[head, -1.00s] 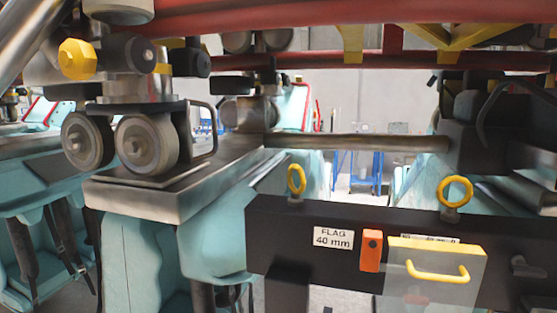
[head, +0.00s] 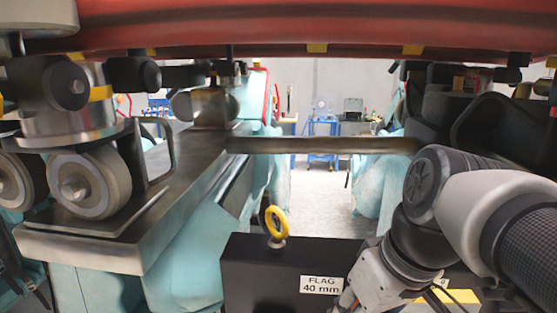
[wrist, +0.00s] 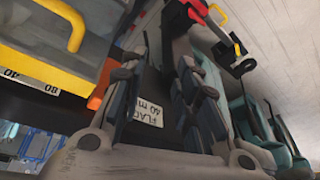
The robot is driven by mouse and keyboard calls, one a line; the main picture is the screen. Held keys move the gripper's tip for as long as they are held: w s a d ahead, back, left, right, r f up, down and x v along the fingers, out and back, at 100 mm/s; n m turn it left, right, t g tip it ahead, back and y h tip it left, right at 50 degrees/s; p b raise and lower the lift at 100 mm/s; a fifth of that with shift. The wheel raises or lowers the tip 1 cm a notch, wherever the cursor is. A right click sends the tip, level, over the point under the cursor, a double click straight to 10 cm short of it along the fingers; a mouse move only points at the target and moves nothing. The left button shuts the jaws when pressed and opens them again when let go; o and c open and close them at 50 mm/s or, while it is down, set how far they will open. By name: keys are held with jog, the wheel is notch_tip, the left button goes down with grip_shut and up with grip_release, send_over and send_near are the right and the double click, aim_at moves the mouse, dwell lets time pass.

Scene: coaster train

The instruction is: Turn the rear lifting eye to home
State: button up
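One yellow lifting eye (head: 276,222) stands upright on top of the left end of a black beam (head: 265,268) in the head view. Its ring looks turned partly side-on. The beam has a white label reading FLAG 40 mm (head: 321,285). My arm covers the beam's right part, where any second eye is hidden. My gripper (wrist: 163,48) is open in the wrist view, its fingers apart with the black beam and label (wrist: 146,110) behind the gap. I cannot make out an eye between the fingers. In the head view, the gripper is low, right of the visible eye, partly cut off.
A red rail (head: 300,40) crosses overhead. Wheels (head: 85,182) and a grey metal plate (head: 110,250) are at the left. A bar (head: 320,145) spans behind the beam. The wrist view shows a yellow handle (wrist: 75,30) and an orange block (wrist: 103,85).

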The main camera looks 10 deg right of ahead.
jog(key=w+d+r+n+y+p, duration=0.15)
jog(key=w+r+p, duration=0.25)
jog(key=r, duration=0.4)
jog(key=w+d+r+n+y+p, duration=0.15)
jog(key=w+r+p, duration=0.25)
jog(key=r, duration=0.4)
jog(key=p, duration=0.3)
send_near(278, 208)
notch_tip(278, 208, down, 2)
jog(key=shift+n, duration=0.3)
jog(key=x, duration=0.3)
jog(key=a+x, duration=0.1)
jog(key=x, duration=0.1)
jog(key=shift+w+r+b, duration=0.1)
jog(key=shift+w+b, duration=0.25)
jog(key=shift+w+a+f, duration=0.1)
jog(key=shift+f, duration=0.25)
grip_shut()
